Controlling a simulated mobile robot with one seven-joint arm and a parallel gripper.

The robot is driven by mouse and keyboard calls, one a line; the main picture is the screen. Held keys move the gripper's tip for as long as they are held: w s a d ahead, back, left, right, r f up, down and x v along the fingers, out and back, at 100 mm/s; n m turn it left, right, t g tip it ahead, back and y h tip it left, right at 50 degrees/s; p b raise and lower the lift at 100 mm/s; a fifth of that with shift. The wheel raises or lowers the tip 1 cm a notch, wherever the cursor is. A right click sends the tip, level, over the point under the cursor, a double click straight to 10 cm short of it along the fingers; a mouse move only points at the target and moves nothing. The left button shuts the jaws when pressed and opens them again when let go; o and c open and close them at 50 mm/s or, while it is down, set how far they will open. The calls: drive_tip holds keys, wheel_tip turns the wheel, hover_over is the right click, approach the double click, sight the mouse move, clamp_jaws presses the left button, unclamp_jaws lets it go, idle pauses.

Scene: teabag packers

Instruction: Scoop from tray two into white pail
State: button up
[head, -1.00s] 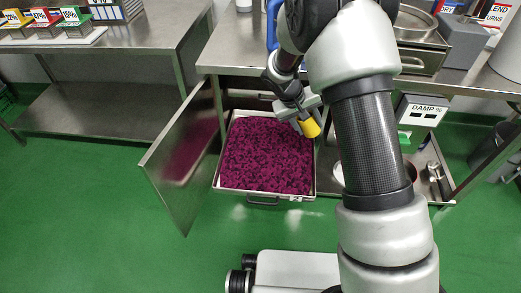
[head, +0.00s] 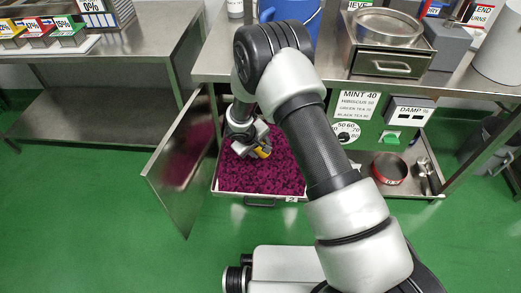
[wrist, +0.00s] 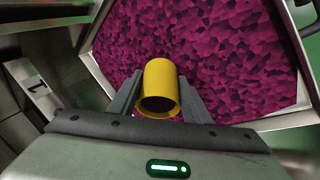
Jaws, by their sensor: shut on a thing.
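A tray (head: 262,201) filled with dark magenta leaf sits in a pulled-out drawer under the bench; its front tag appears to read 2. My gripper (head: 260,151) is over the tray's upper part, shut on a yellow cylindrical scoop (head: 264,153). In the wrist view the yellow scoop (wrist: 158,82) stands between the two fingers, with its open round end toward the camera. Its far end is hidden, so I cannot tell if it touches the leaf. A large pale cylinder (head: 500,55) stands on the bench at right; I cannot tell if it is the white pail.
An open metal door (head: 182,165) stands left of the tray. A blue jug (head: 300,22) and a sieve box (head: 388,45) are on the bench. A red-rimmed bowl (head: 389,168) sits on the lower shelf at right.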

wheel_tip(320, 180, up, 12)
drive_tip(key=p, duration=0.5)
drive_tip(key=shift+r, duration=0.1)
